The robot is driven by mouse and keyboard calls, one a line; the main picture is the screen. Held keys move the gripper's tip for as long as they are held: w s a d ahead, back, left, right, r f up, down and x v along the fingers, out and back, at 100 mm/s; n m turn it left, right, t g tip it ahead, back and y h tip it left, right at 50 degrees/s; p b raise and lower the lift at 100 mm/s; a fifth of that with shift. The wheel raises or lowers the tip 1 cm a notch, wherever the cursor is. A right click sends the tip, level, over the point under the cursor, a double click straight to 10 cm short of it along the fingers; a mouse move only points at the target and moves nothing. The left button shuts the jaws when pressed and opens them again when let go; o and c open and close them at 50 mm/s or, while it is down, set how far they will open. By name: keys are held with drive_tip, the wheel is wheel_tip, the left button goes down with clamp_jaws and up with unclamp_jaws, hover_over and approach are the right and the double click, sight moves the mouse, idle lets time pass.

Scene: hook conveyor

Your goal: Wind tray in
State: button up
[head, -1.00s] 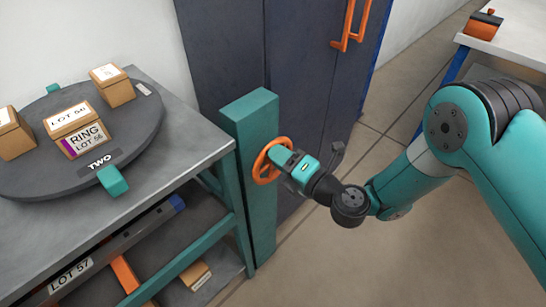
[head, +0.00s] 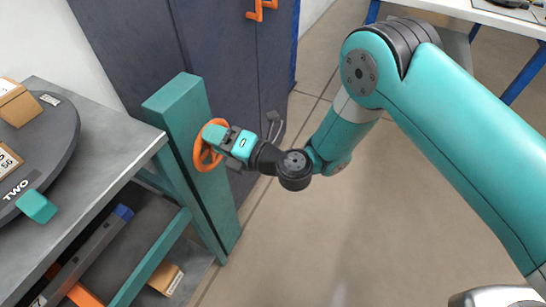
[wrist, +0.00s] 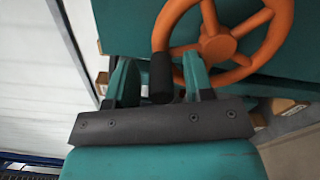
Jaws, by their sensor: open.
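An orange handwheel (head: 203,149) is mounted on the side of a teal post (head: 185,125) at the bench's right end. In the wrist view the handwheel (wrist: 216,42) has a dark upright knob (wrist: 161,76) at its rim. My gripper (head: 214,141) is at the wheel. In the wrist view its teal fingers (wrist: 158,75) are open, one on each side of the knob, with gaps visible beside it. A dark rail-like piece (head: 85,252) with a blue end lies on the bench's lower level; I cannot tell whether it is the tray.
A round grey turntable (head: 55,140) marked TWO sits on the bench (head: 105,140), carrying boxes (head: 20,103). A small box (head: 166,279) is on the lower shelf. A dark cabinet (head: 240,70) stands behind the post. Floor (head: 330,230) right of the bench is clear.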

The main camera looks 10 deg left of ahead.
drive_tip(key=shift+d+f+b, duration=0.1)
drive_tip(key=shift+f+b, duration=0.15)
drive_tip(key=shift+b, duration=0.3)
drive_tip(key=b, duration=0.3)
drive_tip(key=shift+d+f, duration=0.15)
drive_tip(key=shift+d, duration=0.15)
drive_tip(key=b+v, duration=1.6)
drive_tip(key=b, duration=0.4)
drive_tip(key=shift+s+d+r+b, duration=0.15)
drive_tip(key=shift+d+r+b, duration=0.15)
drive_tip(key=shift+r, duration=0.1)
